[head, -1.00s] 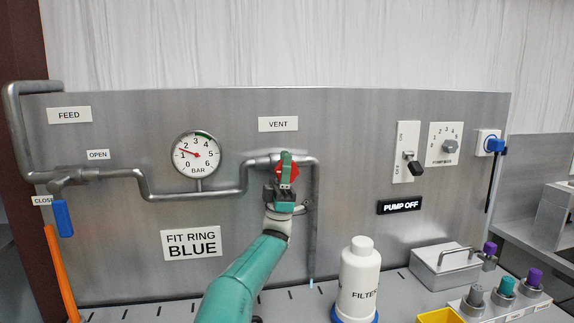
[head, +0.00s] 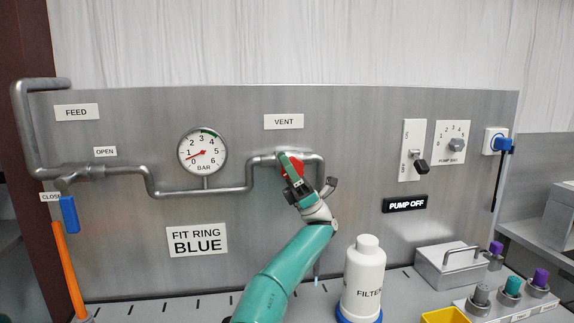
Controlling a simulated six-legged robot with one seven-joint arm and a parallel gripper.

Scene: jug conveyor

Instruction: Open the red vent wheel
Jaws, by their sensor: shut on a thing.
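The red vent wheel (head: 299,170) sits on the grey pipe below the VENT label (head: 283,121). Only part of its red rim shows; my gripper covers the rest. My gripper (head: 288,168) is shut on the wheel, with a green finger across its front. It is tilted, its wrist coming from the lower right. The pressure gauge (head: 203,152) left of the wheel has its red needle pointing low, near 0 to 1.
A white FILTER bottle (head: 366,272) stands on the bench right of my arm. The blue feed lever (head: 69,214) hangs down at the left. A grey lidded box (head: 450,265) and a yellow tray (head: 446,317) stand at the right.

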